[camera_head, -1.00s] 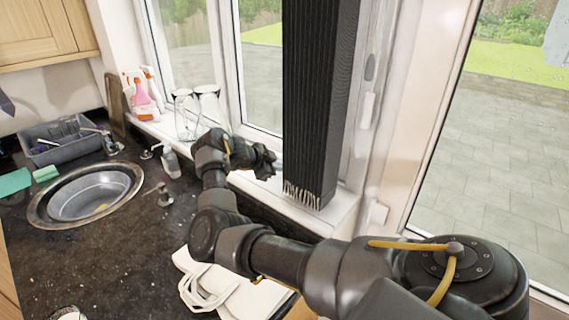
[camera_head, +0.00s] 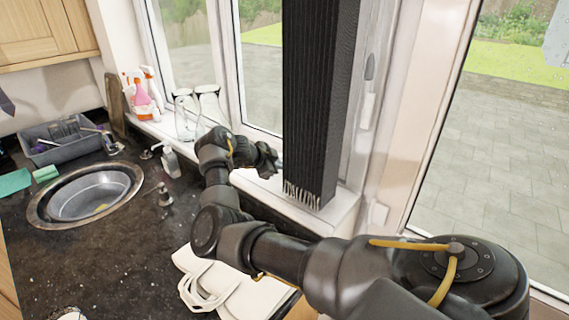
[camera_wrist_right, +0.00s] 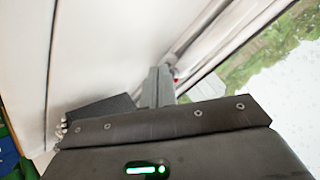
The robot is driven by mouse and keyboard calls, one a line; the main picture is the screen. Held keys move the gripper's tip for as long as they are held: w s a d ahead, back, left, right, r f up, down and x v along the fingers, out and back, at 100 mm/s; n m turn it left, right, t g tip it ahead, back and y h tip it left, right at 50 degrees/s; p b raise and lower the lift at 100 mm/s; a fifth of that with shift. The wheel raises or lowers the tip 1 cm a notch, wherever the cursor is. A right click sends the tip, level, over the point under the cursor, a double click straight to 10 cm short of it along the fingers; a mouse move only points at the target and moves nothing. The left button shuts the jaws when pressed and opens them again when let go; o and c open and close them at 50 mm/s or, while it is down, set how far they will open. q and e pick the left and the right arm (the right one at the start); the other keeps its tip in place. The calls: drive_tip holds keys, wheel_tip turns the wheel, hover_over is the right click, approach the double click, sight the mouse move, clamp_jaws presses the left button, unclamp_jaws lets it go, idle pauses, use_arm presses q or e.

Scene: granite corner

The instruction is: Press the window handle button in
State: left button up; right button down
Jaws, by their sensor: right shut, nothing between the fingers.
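My right arm reaches in from the lower right, and its wrist is left of the hanging black blind. The right gripper (camera_wrist_right: 160,85) shows in the right wrist view as narrow grey fingers, shut and empty, pointing at the window frame. A small red spot (camera_wrist_right: 176,80) lies just beside the fingertips; I cannot tell whether it is the handle button or whether they touch. In the head view, a handle-like grey and white fitting (camera_head: 370,68) is on the frame right of the blind. The button cannot be made out there. My left gripper is not in view.
The black blind (camera_head: 318,100) hangs close to my right wrist. Glass jars (camera_head: 187,115) and spray bottles (camera_head: 141,95) stand on the sill.

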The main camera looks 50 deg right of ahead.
drive_tip(key=shift+d, duration=0.55)
idle(0.4)
drive_tip(key=shift+a, duration=1.1)
drive_tip(key=shift+a+p, duration=0.4)
drive_tip(key=shift+a, duration=0.05)
drive_tip(key=shift+s+a+p, duration=0.15)
drive_tip(key=shift+a+p, duration=0.05)
drive_tip(key=shift+a, duration=0.8)
drive_tip(key=shift+s+a+p, duration=0.1)
drive_tip(key=shift+a+p, duration=0.1)
drive_tip(key=shift+a, duration=0.8)
